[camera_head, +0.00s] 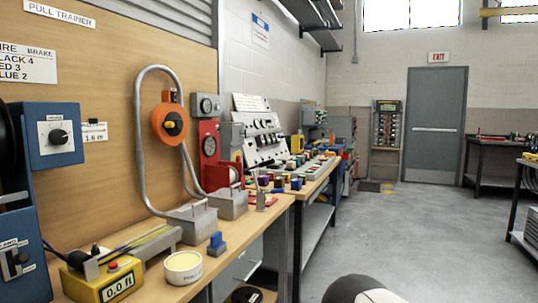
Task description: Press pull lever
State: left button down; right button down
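A wooden board with a "PULL TRAINER" sign (59,13) stands at the left. No part is clearly labelled as the pull lever, and I cannot tell for sure which part it is. A blue box (60,135) on the board carries a black knob on a white dial. A second blue box (20,262) at the lower left edge has a dark switch or handle and is partly cut off. A grey bent conduit (139,140) rises from the bench beside an orange wheel (170,122). A yellow counter (103,280) reads 0.0 ft. Neither gripper is in view.
A round cream tub (183,268) and a small blue block (217,245) sit near the wooden bench's front edge. Farther benches with panels (258,130) line the left wall. The grey floor (410,225) is open towards a door (434,125). Another bench (490,150) stands right.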

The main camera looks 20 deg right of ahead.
aim_at(270, 161)
jog(key=i+l, duration=0.2)
jog(key=l, duration=0.15)
jog(key=i+l, duration=0.2)
jog(key=l, duration=0.15)
jog(key=i+l+u, duration=0.1)
jog(key=l, duration=0.25)
jog(key=i+l, duration=0.5)
jog(key=l, duration=0.25)
jog(key=i+l, duration=0.15)
jog(key=l, duration=0.2)
jog(key=u, duration=0.05)
